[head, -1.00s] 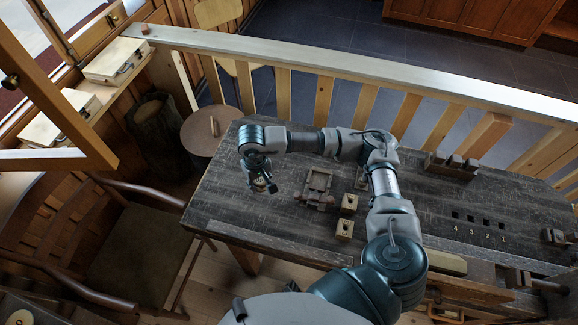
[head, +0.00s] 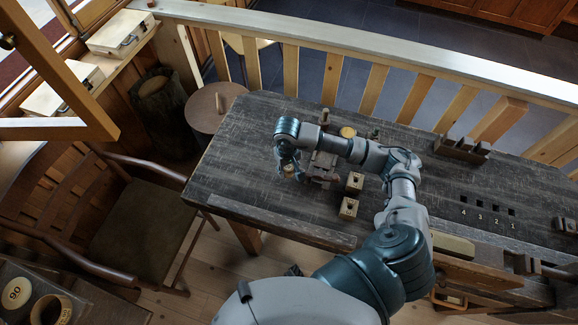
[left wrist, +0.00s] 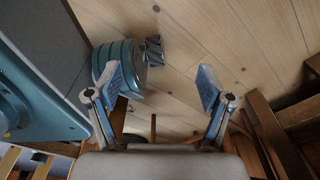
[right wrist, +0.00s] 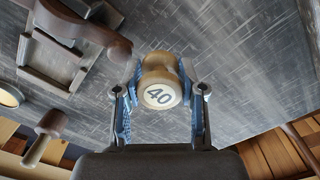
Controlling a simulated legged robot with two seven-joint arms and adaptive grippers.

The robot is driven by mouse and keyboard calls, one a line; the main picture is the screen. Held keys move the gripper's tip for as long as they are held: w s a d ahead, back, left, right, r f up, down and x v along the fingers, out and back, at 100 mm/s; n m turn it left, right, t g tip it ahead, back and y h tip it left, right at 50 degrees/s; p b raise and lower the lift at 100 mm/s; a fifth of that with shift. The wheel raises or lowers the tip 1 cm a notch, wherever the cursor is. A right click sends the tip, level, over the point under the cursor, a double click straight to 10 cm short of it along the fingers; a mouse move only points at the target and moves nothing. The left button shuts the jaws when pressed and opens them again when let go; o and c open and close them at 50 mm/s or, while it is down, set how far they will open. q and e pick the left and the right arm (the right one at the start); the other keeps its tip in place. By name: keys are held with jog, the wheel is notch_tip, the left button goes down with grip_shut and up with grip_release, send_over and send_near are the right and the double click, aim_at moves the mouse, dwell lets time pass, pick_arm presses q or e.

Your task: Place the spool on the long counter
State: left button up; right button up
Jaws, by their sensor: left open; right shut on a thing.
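In the head view the right gripper (head: 291,168) hangs over the left part of the long dark wooden bench (head: 245,185), beside a wooden clamp-like fixture; the spool is small and partly hidden there. I cannot tell whether it touches the bench. My left gripper (left wrist: 160,92) is open and empty, above the plank floor (left wrist: 200,35).
Two small drilled blocks (head: 349,208) and the fixture (head: 321,165) stand right of the right gripper. A slatted railing (head: 350,47) runs behind the bench. A chair (head: 135,220) is at left. A lower-left dark surface holds a numbered round piece (head: 17,292) and a ring (head: 50,310).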

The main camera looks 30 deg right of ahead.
aim_at(288, 168)
jog(key=shift+w+d+f, duration=0.1)
jog(key=shift+w+d, duration=0.2)
jog(key=shift+w, duration=0.2)
jog(key=shift+w+d, duration=0.3)
jog(key=shift+w, duration=0.2)
jog(key=shift+w+d+f, duration=0.1)
jog(key=shift+f, duration=0.1)
jog(key=shift+f+p, duration=0.3)
jog(key=shift+f, duration=1.3)
pick_arm(q)
jog(key=shift+s+a, duration=0.25)
jog(key=shift+s, duration=0.85)
pick_arm(e)
jog(key=o, duration=0.5)
jog(key=shift+f, duration=0.1)
pick_arm(q)
jog(key=shift+w, duration=0.15)
pick_arm(e)
jog(key=o, duration=0.4)
